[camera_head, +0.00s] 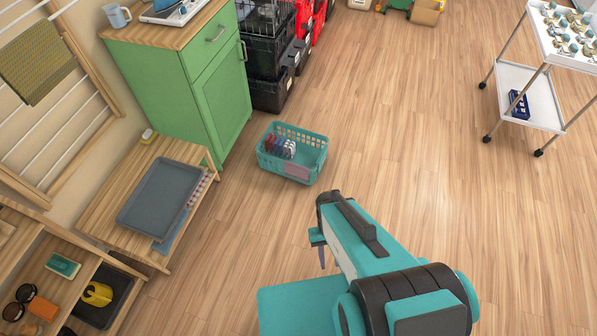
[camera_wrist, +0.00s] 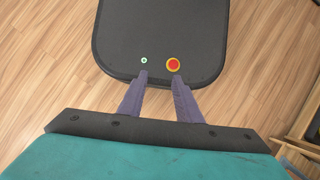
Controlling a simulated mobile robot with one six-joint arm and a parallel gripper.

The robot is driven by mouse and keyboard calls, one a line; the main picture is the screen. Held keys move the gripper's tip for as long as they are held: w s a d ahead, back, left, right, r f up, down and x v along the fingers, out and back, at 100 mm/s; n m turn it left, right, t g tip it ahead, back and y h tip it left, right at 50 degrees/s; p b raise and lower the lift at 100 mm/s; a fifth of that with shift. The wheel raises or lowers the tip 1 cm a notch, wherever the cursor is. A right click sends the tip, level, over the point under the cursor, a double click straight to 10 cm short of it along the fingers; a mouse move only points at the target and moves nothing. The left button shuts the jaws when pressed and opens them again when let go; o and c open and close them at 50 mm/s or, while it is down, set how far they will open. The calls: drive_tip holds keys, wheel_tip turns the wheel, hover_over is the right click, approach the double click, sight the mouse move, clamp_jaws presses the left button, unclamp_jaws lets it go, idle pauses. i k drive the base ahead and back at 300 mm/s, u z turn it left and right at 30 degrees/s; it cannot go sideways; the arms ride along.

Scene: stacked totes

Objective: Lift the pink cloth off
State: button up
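A flat pink patch (camera_head: 297,170) shows on the near side of a teal basket (camera_head: 313,150) on the floor. I cannot tell whether it is cloth or a label. A pinkish patterned cloth (camera_head: 198,189) shows at the right edge of a grey tray (camera_head: 158,192) on a low wooden bench; the tray hides most of it. A blue cloth (camera_head: 172,236) also sticks out at the tray's near right. My gripper (camera_wrist: 160,77) is open and empty, its two purple fingers apart above my own dark base. In the head view it is near the basket's lower right, apart from everything.
A wooden shelf (camera_head: 60,250) is at lower left. A white trolley (camera_head: 530,95) is at upper right. The middle floor is clear.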

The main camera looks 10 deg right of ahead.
sight(300, 173)
drive_tip(key=z, duration=0.05)
drive_tip(key=k, duration=0.65)
drive_tip(key=u, duration=0.25)
drive_tip(key=i, duration=0.65)
drive_tip(key=u, duration=0.95)
drive_tip(key=i, duration=1.6)
drive_tip(key=u, duration=0.2)
